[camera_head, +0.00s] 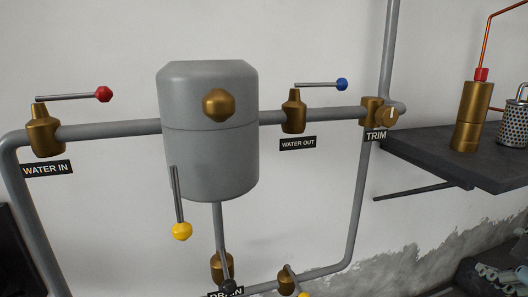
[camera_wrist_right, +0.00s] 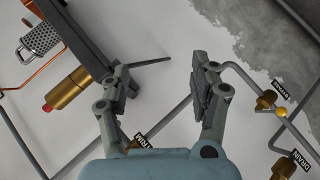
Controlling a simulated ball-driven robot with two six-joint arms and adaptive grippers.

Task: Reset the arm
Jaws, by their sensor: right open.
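My right gripper (camera_wrist_right: 160,75) is open and empty in the right wrist view, with its two grey fingers spread apart over the wall behind. In the head view, grey parts at the lower right corner (camera_head: 503,276) look like this gripper, cut off by the frame edge. The gripper touches nothing that I can see. My left gripper is in neither view.
A grey tank (camera_head: 210,140) with pipes and brass valves stands by the wall. Red (camera_head: 104,94), blue (camera_head: 342,84) and yellow (camera_head: 182,231) knobs end their levers. A dark shelf (camera_head: 430,157) at right holds a brass cylinder (camera_head: 471,115) and a grater (camera_head: 515,122).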

